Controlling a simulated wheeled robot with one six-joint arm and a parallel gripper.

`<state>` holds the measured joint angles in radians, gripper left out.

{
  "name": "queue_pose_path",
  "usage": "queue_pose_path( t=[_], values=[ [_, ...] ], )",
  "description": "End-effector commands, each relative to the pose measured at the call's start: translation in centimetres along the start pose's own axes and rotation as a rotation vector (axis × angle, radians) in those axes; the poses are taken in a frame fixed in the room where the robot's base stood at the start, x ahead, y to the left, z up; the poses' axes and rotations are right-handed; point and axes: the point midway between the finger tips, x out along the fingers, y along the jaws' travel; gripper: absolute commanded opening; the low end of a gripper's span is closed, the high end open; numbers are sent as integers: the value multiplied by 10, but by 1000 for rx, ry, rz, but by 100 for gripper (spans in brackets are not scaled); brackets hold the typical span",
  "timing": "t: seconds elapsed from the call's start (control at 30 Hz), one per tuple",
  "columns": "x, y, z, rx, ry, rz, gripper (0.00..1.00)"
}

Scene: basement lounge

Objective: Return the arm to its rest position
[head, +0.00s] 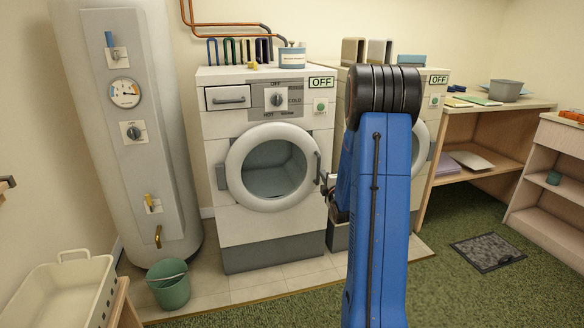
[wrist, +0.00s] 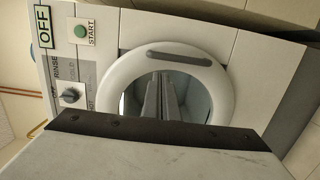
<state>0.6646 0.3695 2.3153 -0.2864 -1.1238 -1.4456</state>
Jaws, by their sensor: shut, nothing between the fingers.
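My blue arm stands upright in the right middle of the head view, its black joint at the top. My gripper is mostly hidden behind the arm there; only a small dark part (head: 328,188) shows at the arm's left edge, by the washer door handle. In the wrist view two grey fingers of my gripper (wrist: 160,78) lie close together, shut and empty, in front of the round door. The washing machine (head: 228,138) has a round white door (head: 238,170) that looks closed; it also shows turned sideways in the wrist view (wrist: 222,85).
A boiler tank (head: 178,160) stands left of the washer. A green bucket (head: 168,285) and a white basket (head: 60,290) are at lower left. A second machine (head: 433,115) is behind my arm. A wooden table (head: 470,118) and shelf (head: 560,150) stand right. Green carpet at front right is mostly clear.

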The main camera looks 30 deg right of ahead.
Motion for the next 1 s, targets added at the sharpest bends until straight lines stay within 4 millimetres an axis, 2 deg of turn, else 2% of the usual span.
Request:
queue_pose_path(
  t=[0.27, 0.47, 0.77, 1.0],
  values=[
    [-2, 3, -3, 8, 2, -5, 0],
    [-13, 22, -34, 97, 10, -78, 0],
    [-62, 51, -97, 319, -6, -269, 0],
    [-119, 68, -141, 497, -48, -420, 0]
  ],
)
